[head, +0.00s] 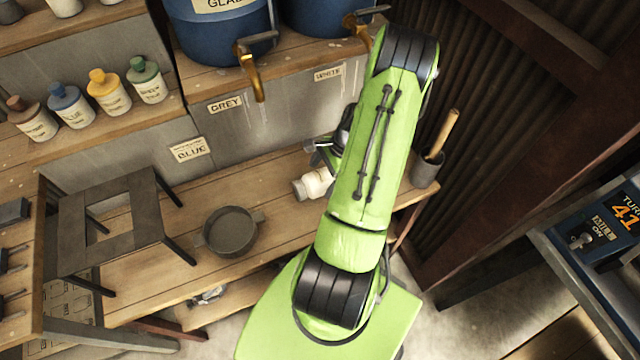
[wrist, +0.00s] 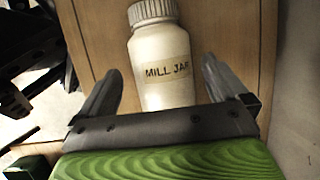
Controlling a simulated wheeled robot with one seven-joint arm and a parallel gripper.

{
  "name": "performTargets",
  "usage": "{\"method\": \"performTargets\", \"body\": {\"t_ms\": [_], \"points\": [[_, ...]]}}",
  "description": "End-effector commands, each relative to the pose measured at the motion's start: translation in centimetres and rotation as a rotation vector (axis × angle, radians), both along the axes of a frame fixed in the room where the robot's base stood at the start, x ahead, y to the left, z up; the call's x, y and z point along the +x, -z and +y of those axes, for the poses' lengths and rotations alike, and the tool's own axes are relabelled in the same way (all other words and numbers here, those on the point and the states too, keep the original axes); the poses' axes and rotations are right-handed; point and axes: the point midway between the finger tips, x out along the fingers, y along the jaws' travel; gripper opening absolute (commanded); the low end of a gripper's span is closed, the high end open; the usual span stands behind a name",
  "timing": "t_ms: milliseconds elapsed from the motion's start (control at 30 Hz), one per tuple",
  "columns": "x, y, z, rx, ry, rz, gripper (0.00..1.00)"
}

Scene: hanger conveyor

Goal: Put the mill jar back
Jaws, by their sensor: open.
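The mill jar (wrist: 163,60) is a cream bottle with a ribbed grey lid and a "MILL JAR" label. In the wrist view it lies between the two open fingers of my gripper (wrist: 160,85), with a gap on each side. Wooden boards show behind it. In the head view the jar (head: 314,184) shows beside my green arm, tilted or lying over the wooden bench (head: 285,225). My arm hides part of it and most of my gripper (head: 322,155). I cannot tell whether the jar touches the bench.
A grey pan (head: 230,232) and a dark stand (head: 110,225) with a square opening are to the left. A cup (head: 427,170) with a wooden handle stands right. Blue barrels (head: 215,35) with brass taps and several colour bottles (head: 108,92) are on shelves above.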

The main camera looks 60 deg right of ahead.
Motion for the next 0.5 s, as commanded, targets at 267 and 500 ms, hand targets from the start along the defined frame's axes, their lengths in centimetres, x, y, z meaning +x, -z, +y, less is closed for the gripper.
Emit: {"method": "performTargets", "body": {"t_ms": [267,500], "points": [[1.0,4.2,1.4,0.002,-0.002,0.000,1.00],[1.1,4.1,1.3,0.000,-0.001,0.001,0.94]]}}
